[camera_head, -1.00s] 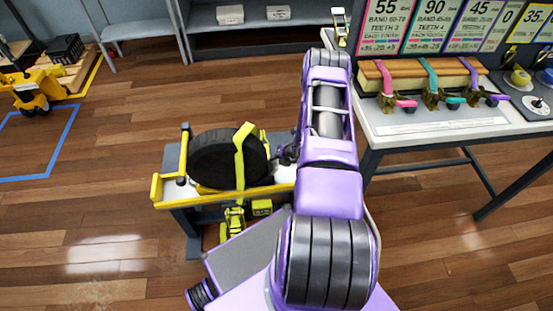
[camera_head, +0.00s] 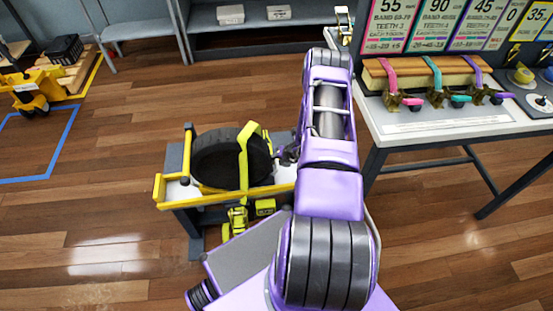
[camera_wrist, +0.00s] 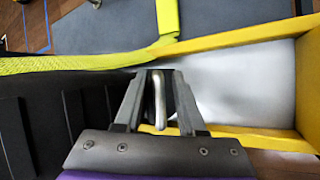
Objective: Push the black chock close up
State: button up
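A black wheel (camera_head: 218,160) stands on a low bench with yellow rails, with a yellow strap (camera_head: 243,155) over it. My gripper (camera_head: 284,156) is low at the wheel's right side, small and partly hidden by my arm. In the wrist view my gripper (camera_wrist: 158,78) has its two grey fingers a little apart, with a thin silvery bar between them. Whether they press on the bar is unclear. A dark ribbed surface (camera_wrist: 55,125) lies just left of the fingers, below the yellow strap (camera_wrist: 80,62). I cannot clearly tell the black chock from the other dark parts.
In the wrist view a yellow rail (camera_wrist: 235,40) borders a pale bench top (camera_wrist: 245,85) right of the fingers. A white table (camera_head: 440,125) with several coloured straps stands at the right. A yellow pallet truck (camera_head: 35,90) is at far left. The wooden floor left of the bench is clear.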

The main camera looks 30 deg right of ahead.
jog(key=shift+w+r, duration=0.2)
jog(key=shift+r, duration=0.1)
jog(key=shift+s+r, duration=0.15)
jog(key=shift+r, duration=0.15)
jog(key=p+v, duration=0.2)
jog(key=v, duration=1.4)
jog(key=shift+s, duration=0.5)
jog(key=shift+d, duration=0.1)
